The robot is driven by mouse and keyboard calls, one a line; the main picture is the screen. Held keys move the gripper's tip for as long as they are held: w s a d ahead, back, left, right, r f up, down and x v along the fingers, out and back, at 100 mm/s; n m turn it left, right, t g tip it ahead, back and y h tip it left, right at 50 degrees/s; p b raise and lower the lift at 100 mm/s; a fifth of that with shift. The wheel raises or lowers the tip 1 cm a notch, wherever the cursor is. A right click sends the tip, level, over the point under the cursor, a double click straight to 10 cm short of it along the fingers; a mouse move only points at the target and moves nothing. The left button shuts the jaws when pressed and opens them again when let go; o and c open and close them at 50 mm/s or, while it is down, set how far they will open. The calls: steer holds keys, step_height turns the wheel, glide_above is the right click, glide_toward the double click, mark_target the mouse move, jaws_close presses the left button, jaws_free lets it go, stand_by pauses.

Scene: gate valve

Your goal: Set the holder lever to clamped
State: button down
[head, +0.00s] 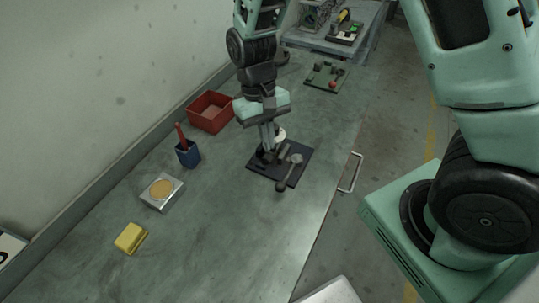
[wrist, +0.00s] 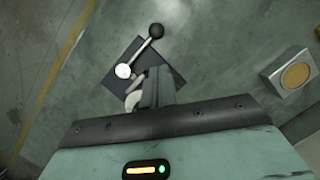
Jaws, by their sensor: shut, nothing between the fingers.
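The holder is fixed on a dark square plate (head: 262,172) on the bench, and the plate also shows in the wrist view (wrist: 116,54). Its lever (head: 290,172) runs from a pale round pivot (head: 296,158) to a dark ball knob (head: 281,187) near the plate's front edge. In the wrist view the knob (wrist: 156,31) lies up and right of the pivot (wrist: 122,71). My gripper (head: 268,147) is shut and empty, pointing down over the plate's back part, apart from the knob. A pale rounded part (wrist: 133,99) beside my fingers is partly hidden. I cannot tell whether the fingers touch the holder.
A red bin (head: 210,112), a blue cup with a red stick (head: 188,153), a scale-like block with a tan disc (head: 161,191) and a yellow block (head: 131,238) stand along the left. A green board (head: 326,77) lies farther back. The front bench is clear.

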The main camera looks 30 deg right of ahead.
mark_target(289, 172)
steer(key=p+x, duration=0.2)
steer(key=x, duration=0.7)
steer(key=shift+s+f, duration=0.15)
steer(key=shift+f, duration=0.05)
